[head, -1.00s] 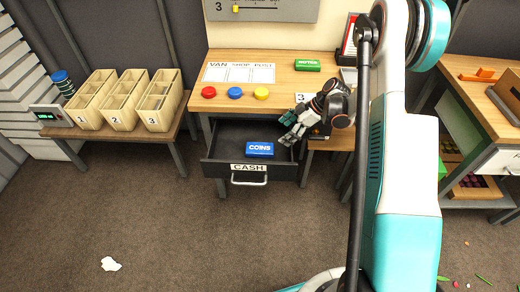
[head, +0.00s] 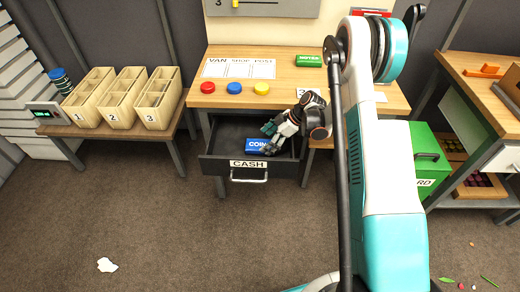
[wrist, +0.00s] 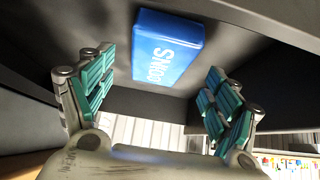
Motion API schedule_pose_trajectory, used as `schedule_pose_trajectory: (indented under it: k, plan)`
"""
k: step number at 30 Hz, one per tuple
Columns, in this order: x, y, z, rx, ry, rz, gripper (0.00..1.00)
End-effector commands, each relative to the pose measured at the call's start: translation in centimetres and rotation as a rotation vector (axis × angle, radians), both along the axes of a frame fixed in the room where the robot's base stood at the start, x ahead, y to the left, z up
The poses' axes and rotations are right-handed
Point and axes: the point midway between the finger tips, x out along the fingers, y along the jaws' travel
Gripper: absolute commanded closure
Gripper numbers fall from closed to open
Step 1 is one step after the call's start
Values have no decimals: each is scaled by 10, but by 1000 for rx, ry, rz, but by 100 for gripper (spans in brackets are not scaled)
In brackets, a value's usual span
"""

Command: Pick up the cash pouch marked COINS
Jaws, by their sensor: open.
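The blue cash pouch marked COINS (head: 254,145) lies in the open drawer labelled CASH (head: 220,163). My gripper (head: 267,133) is at the drawer, over the right part of the pouch, and hides part of its lettering in the head view. In the wrist view the pouch (wrist: 166,47) shows beyond and between the two spread, green-padded fingers of my gripper (wrist: 157,100). The fingers are open and empty. A gap shows between each finger and the pouch.
The desk top (head: 285,82) overhangs the back of the drawer. Red (head: 207,87), blue (head: 234,88) and yellow (head: 261,88) buttons sit on it, with a green NOTES pouch (head: 308,61) behind. A green box (head: 424,165) stands at the right.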

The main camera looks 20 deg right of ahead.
Motion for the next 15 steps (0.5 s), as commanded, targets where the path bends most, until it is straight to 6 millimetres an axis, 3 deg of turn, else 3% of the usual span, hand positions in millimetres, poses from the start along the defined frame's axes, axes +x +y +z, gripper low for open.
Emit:
schedule_pose_trajectory:
  k: [5,13,15]
  plan:
    - [7,16,-22,0,0,2,18]
    - [8,19,-22,0,0,0,18]
    - [8,19,-22,0,0,0,34]
